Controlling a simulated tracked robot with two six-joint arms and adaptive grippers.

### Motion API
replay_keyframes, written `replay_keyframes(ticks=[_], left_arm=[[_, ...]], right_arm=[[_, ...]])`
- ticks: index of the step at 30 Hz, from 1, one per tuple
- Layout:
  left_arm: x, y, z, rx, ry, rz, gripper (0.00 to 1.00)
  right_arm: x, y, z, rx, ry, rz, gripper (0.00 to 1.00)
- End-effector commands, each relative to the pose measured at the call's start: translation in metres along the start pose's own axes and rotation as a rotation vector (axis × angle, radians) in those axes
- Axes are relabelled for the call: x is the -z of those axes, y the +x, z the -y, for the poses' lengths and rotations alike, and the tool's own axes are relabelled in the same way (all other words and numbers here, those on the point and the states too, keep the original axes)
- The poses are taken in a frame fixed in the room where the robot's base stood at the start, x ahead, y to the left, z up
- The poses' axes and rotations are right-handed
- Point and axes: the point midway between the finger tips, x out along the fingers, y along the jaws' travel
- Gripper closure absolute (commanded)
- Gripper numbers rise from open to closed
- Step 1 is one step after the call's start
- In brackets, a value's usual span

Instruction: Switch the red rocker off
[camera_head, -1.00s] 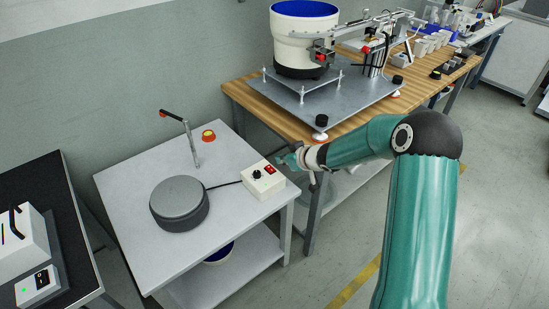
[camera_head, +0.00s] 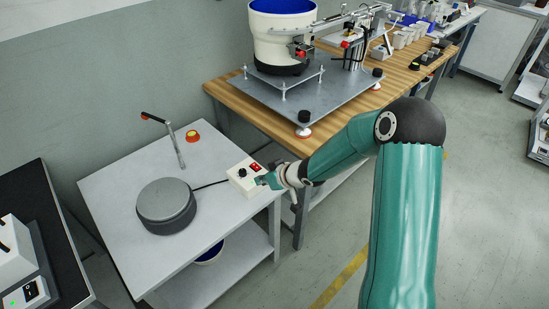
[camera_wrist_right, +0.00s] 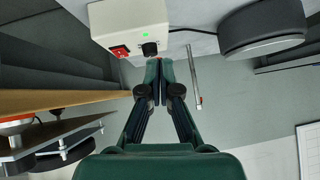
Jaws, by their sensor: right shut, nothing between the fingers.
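In the right wrist view the rocker (camera_wrist_right: 120,51) is left of the knob (camera_wrist_right: 150,49), and a small green light (camera_wrist_right: 144,37) glows on the box. My right gripper (camera_head: 262,181) is shut and empty at the box's right front edge. In the wrist view its fingertips (camera_wrist_right: 158,62) appear close to the knob, right of the rocker. I cannot tell whether they touch the box. My left gripper is not in view.
A wooden bench (camera_head: 230,97) with a feeder (camera_head: 283,40) stands behind on the right.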

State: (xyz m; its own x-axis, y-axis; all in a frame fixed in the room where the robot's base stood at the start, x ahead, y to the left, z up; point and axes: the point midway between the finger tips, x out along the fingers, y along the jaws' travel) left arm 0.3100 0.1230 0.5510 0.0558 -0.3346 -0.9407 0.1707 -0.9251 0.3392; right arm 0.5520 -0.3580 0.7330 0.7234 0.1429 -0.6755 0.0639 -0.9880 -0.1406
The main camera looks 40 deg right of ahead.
Motion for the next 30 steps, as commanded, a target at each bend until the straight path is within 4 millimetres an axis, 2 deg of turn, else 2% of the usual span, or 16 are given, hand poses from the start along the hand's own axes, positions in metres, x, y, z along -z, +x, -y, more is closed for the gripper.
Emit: replay_keyframes(ticks=[1,4,6,9,12,15,19,30], left_arm=[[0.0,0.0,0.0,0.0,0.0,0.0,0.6],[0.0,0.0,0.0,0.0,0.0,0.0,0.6],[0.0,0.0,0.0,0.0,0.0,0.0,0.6],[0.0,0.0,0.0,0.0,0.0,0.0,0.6],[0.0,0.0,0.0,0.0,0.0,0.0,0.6],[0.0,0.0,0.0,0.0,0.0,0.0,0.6],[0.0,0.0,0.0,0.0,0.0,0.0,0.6],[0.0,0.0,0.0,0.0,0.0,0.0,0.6]], right_arm=[[-0.03,0.016,0.032,0.047,0.045,0.062,1.0],[-0.094,0.035,0.09,0.111,0.141,0.2,1.0],[-0.143,0.038,0.13,0.138,0.198,0.315,1.0],[-0.21,0.027,0.175,0.148,0.257,0.479,1.0],[-0.262,0.008,0.204,0.134,0.286,0.619,1.0],[-0.295,-0.009,0.218,0.113,0.3,0.712,1.0],[-0.312,-0.02,0.223,0.097,0.306,0.761,1.0],[-0.311,-0.019,0.223,0.095,0.309,0.76,1.0]])
